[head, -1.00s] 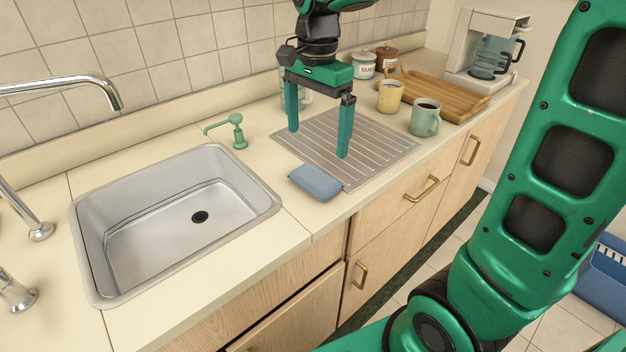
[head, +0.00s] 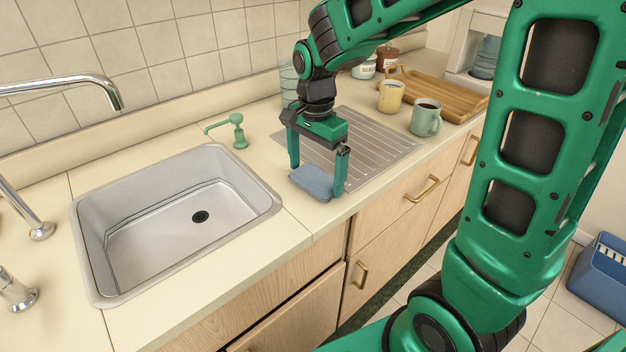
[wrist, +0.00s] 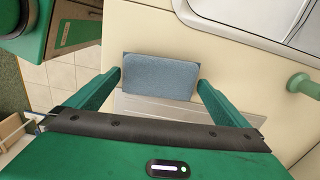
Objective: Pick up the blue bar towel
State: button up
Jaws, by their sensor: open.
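The blue bar towel (head: 312,181) is a small folded pad on the counter, at the near corner of the ribbed metal drainboard and right of the sink. My gripper (head: 316,181) is open and points down, with one finger on each side of the towel. In the wrist view the towel (wrist: 160,76) lies flat between and just beyond the fingertips of my gripper (wrist: 160,82). The fingers look clear of its left and right edges. The fingers partly cover the towel's ends in the head view.
The sink (head: 185,220) is at left, with a green soap pump (head: 238,130) behind it. A yellow mug (head: 391,97), a green mug (head: 426,118) and a wooden tray (head: 450,100) stand to the right. A clear glass (head: 289,85) is behind my gripper.

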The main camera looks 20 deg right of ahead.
aim_at(313, 178)
jog(key=shift+c, duration=0.6)
jog(key=c, duration=0.6)
jog(key=shift+r, duration=0.45)
jog(key=r, duration=0.2)
jog(key=a+r, duration=0.1)
jog(key=shift+s+r, duration=0.2)
jog(key=shift+r, duration=0.2)
jog(key=s+a+r, duration=0.1)
jog(key=a+r, duration=0.1)
jog(key=a, duration=0.1)
jog(key=s+a+r, duration=0.2)
jog(key=a, duration=0.1)
jog(key=s+a+r, duration=0.2)
jog(key=a, duration=0.1)
jog(key=shift+s+a+r, duration=0.1)
jog(key=shift+s+r, duration=0.05)
jog(key=shift+s, duration=0.05)
jog(key=shift+o, duration=0.4)
